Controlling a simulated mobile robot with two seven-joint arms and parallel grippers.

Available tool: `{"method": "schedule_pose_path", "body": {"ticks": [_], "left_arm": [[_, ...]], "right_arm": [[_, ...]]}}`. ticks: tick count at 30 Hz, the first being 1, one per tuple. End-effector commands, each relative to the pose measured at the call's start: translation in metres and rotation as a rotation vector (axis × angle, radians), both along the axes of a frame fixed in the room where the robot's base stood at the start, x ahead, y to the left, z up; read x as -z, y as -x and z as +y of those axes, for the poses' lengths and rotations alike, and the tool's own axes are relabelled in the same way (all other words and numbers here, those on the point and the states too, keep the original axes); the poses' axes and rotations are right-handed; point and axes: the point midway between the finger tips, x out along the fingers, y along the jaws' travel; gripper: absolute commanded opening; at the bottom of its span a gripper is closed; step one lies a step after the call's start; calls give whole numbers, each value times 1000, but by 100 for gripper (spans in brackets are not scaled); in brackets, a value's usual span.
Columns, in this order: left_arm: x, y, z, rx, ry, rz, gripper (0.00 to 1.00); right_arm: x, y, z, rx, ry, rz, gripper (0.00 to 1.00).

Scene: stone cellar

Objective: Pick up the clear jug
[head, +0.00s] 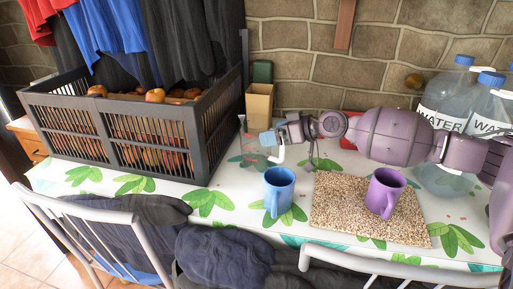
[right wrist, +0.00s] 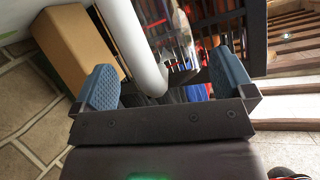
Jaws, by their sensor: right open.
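The clear jug (head: 250,148) stands on the table between the black crate and the blue mug. Its see-through body is hard to make out, and its white handle (head: 281,154) faces right. My right gripper (head: 268,137) reaches in from the right, at the handle's upper part. In the right wrist view the gripper (right wrist: 165,84) is open, with its two blue pads apart. The white handle (right wrist: 137,45) runs between the pads, nearer the left one, with a visible gap to the right one. The jug's clear body (right wrist: 184,38) shows just beyond. My left gripper is not in view.
A blue mug (head: 279,191) stands just in front of the jug. A purple mug (head: 385,192) stands on a speckled board (head: 335,212). A black crate (head: 116,140) of fruit is at left, a cardboard box (head: 260,104) behind, large water bottles (head: 446,100) at right. Chairs line the front.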

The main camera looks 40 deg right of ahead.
Motion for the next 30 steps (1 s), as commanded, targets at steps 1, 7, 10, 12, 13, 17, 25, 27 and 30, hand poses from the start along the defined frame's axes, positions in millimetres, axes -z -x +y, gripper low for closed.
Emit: {"method": "schedule_pose_path", "body": {"ticks": [1, 7, 10, 12, 13, 17, 25, 27, 30], "left_arm": [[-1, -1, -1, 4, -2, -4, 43], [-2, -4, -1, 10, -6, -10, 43], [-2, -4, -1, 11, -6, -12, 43], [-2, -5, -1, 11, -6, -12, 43], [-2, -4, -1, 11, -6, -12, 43], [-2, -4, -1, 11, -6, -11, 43], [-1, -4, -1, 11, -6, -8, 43], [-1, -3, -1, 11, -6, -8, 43], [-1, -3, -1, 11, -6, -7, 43]], "right_arm": [[2, -3, 1, -1, 1, 0, 100], [2, -7, 4, -1, 1, -2, 100], [1, -7, 4, 0, 1, -3, 100], [1, -7, 4, 0, 1, -3, 100], [1, -7, 4, 0, 1, -3, 95], [1, -7, 4, 0, 1, -3, 76], [2, -7, 4, 0, 0, -1, 34], [2, -7, 4, 0, 0, -1, 23], [2, -7, 4, 0, 0, -1, 8]]}}
